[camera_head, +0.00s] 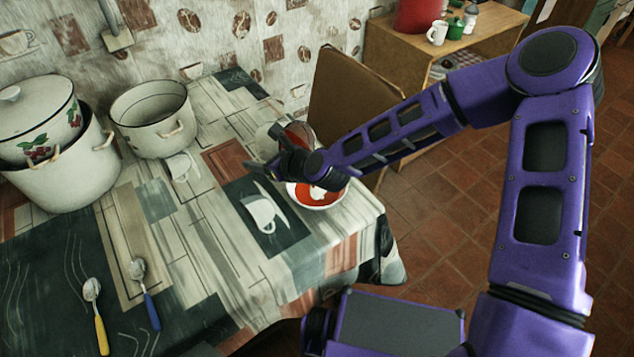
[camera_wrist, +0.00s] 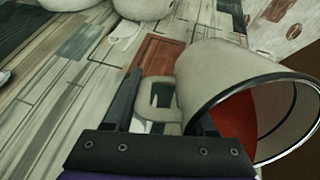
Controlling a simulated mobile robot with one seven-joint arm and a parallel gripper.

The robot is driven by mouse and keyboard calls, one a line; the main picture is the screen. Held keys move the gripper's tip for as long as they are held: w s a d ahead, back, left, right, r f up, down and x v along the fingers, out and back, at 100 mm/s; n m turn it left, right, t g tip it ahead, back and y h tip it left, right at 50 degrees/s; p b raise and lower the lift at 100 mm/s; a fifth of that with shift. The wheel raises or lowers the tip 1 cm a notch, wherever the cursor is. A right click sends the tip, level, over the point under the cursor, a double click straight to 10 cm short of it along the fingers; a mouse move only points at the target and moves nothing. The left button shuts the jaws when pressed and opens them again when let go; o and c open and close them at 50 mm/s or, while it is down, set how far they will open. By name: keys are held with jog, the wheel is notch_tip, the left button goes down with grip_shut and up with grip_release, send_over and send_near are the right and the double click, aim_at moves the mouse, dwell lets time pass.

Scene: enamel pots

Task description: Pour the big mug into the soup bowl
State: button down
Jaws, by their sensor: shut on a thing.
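The big mug (camera_wrist: 205,75) is white with a dark rim and fills the right of the wrist view. It is tilted, its mouth facing right, and red shows inside it. In the head view the mug (camera_head: 266,138) is partly hidden by my arm. My gripper (camera_head: 283,158) is shut on its handle, which shows between the fingers (camera_wrist: 160,92) in the wrist view. The soup bowl (camera_head: 322,206), white with red soup and a white dollop, stands on the table just below and right of the gripper. My arm covers part of it. I cannot see any stream between mug and bowl.
A lidded pot (camera_head: 40,115) nested in a larger pot (camera_head: 75,170) and an open pot (camera_head: 150,110) stand at the back left. Two spoons (camera_head: 92,290) (camera_head: 140,270) lie at the front left. A chair (camera_head: 340,100) stands behind the table. The table's right edge is close to the bowl.

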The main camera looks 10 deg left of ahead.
jog(key=shift+b, duration=0.6)
dwell(0.4)
jog(key=g+h+p, duration=0.1)
jog(key=h+p, duration=0.1)
jog(key=p, duration=0.1)
jog(key=h+p, duration=0.1)
jog(key=p, duration=0.2)
jog(key=shift+r+g+h, duration=0.2)
jog(key=shift+g+h, duration=0.2)
jog(key=shift+w+a, duration=0.1)
jog(key=shift+a, duration=0.05)
